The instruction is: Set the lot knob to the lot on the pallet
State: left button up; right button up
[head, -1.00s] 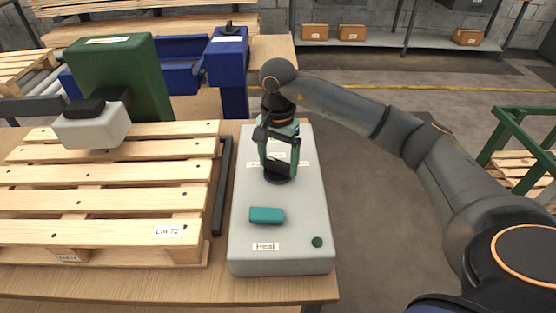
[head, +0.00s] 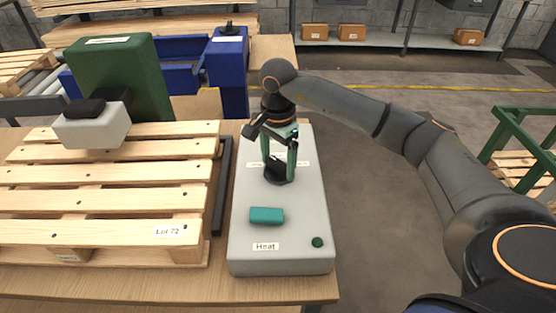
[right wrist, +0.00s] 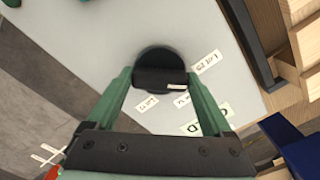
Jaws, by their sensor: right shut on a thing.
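The pallet (head: 110,200) of pale slats lies at the left, with a label (head: 168,231) reading "Lot 72" on its front slat. The lot knob (head: 277,179) is black and round with a raised bar, on top of a grey box (head: 300,205). My right gripper (head: 279,168) points down, its green fingers shut on the knob's bar. In the right wrist view the knob (right wrist: 158,57) sits between the fingertips (right wrist: 159,80), with a pale mark on the bar. Several small white labels (right wrist: 206,62) surround the knob; their text is too small to read surely. My left gripper is out of view.
The box also carries a teal block (head: 266,215), a "Heat" label (head: 265,246) and a dark green button (head: 317,242). A black bar (head: 222,187) stands between pallet and box. A green post (head: 120,75) with a grey head (head: 92,127) is behind the pallet.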

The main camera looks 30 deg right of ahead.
aim_at(278, 161)
jog(key=m, duration=0.4)
jog(key=shift+m, duration=0.3)
jog(key=m+p, duration=0.1)
jog(key=m, duration=0.4)
jog(key=shift+w+m, duration=0.1)
jog(key=shift+m, duration=0.2)
jog(key=m, duration=0.6)
jog(key=shift+d+r+p, duration=0.1)
jog(key=shift+p, duration=0.3)
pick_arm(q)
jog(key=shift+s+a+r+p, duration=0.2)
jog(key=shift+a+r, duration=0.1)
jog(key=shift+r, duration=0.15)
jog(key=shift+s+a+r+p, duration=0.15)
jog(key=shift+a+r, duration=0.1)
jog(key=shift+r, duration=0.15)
pick_arm(e)
jog(key=shift+m, duration=2.3)
jog(key=shift+w, duration=0.1)
jog(key=o, duration=1.1)
jog(key=shift+o, duration=0.2)
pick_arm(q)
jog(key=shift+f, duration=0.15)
pick_arm(e)
notch_tip(278, 161, up, 12)
jog(key=shift+r, duration=0.2)
